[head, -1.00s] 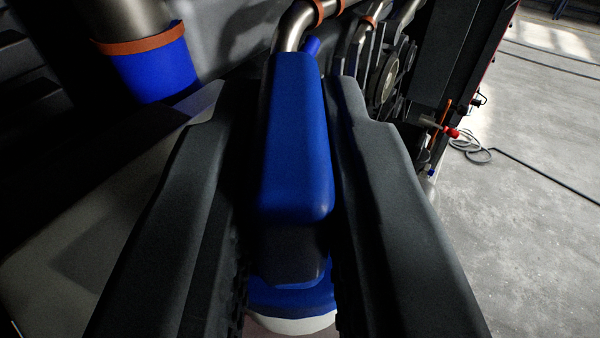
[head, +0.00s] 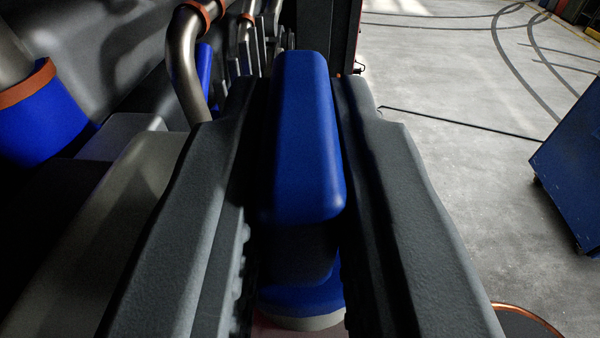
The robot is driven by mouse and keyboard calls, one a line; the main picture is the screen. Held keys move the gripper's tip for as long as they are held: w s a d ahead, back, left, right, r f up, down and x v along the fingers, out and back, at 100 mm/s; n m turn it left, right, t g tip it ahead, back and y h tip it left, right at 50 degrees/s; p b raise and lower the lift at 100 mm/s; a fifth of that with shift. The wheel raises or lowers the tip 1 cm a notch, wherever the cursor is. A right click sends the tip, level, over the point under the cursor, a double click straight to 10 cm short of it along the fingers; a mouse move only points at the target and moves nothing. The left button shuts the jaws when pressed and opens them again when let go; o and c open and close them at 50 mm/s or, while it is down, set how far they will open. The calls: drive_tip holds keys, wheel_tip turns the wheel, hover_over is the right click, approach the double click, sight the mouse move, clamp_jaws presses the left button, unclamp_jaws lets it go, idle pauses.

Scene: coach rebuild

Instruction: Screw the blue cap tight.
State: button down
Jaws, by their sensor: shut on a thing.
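The blue cap (head: 308,150) has a tall, rounded grip bar that stands between the two dark fingers of my gripper (head: 308,120). The fingers are shut on this bar, one on each side. Below the bar, a wider blue base (head: 300,297) of the cap shows in shadow. Under it is a pale rim (head: 300,322) at the bottom of the picture. The fingers hide the sides of the cap, and I cannot see how the base meets its seat.
On the left are a metal pipe (head: 187,70) with an orange band and a blue hose (head: 40,125) with an orange clamp. A grey housing (head: 110,220) lies left of my gripper. Grey floor (head: 450,100) is open at right, with a blue cabinet (head: 575,170) at the edge.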

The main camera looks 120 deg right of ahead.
drive_tip(key=m+g+y, duration=0.1)
drive_tip(key=m+g, duration=0.1)
drive_tip(key=shift+d+g, duration=0.1)
drive_tip(key=shift+g, duration=0.2)
drive_tip(key=shift+r+m+g+y, duration=0.15)
drive_tip(key=shift+m+g+y, duration=0.25)
drive_tip(key=shift+y, duration=0.2)
drive_tip(key=c, duration=1.3)
unclamp_jaws()
drive_tip(key=shift+s, duration=0.1)
drive_tip(key=o, duration=0.4)
drive_tip(key=shift+v, duration=3.05)
